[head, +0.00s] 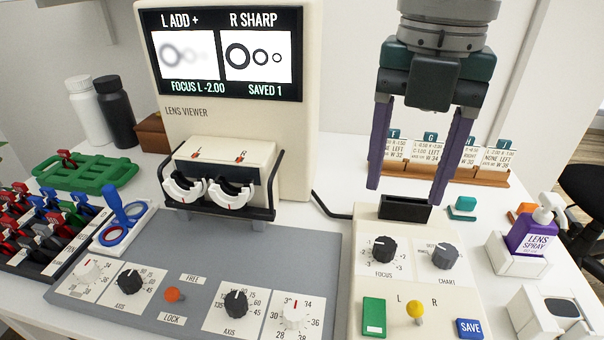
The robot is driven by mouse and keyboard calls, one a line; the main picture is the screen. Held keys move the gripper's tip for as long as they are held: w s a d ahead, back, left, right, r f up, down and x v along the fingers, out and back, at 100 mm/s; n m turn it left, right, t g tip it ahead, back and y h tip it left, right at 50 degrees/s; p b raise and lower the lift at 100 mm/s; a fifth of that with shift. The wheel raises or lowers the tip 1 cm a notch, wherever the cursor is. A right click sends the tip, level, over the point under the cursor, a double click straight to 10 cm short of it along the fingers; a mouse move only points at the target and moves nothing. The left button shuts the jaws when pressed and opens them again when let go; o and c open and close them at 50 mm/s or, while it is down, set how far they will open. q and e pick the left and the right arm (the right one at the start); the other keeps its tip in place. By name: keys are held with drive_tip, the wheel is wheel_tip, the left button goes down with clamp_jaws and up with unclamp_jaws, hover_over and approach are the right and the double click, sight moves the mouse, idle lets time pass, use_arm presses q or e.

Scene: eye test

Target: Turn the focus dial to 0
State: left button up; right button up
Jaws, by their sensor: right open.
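The focus dial (383,250) is a black knob on the cream control box (355,290) at the lower right, above the word FOCUS. I cannot read its pointer exactly. The lens viewer screen (222,55) reads "L ADD +", "R SHARP", "FOCUS L -2.00" and "SAVED 1"; its left rings are blurred and its right rings sharp. My right gripper (405,195) is open and empty. Its purple fingers point down above the black slot (405,208) behind the focus dial, apart from the dial. My left gripper is out of view.
The grey CHART dial (445,256) is right of the focus dial. A yellow L/R lever (415,309), green button (374,316) and blue SAVE button (469,328) are in front. A card rack (440,175) stands behind; a purple lens spray bottle (530,235) stands right.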

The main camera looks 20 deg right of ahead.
sight(386, 244)
wheel_tip(386, 244, down, 8)
drive_tip(key=shift+w+a+f+b, duration=0.1)
drive_tip(key=shift+f+b, duration=0.15)
drive_tip(key=shift+b, duration=0.55)
drive_tip(key=shift+f, duration=0.55)
clamp_jaws()
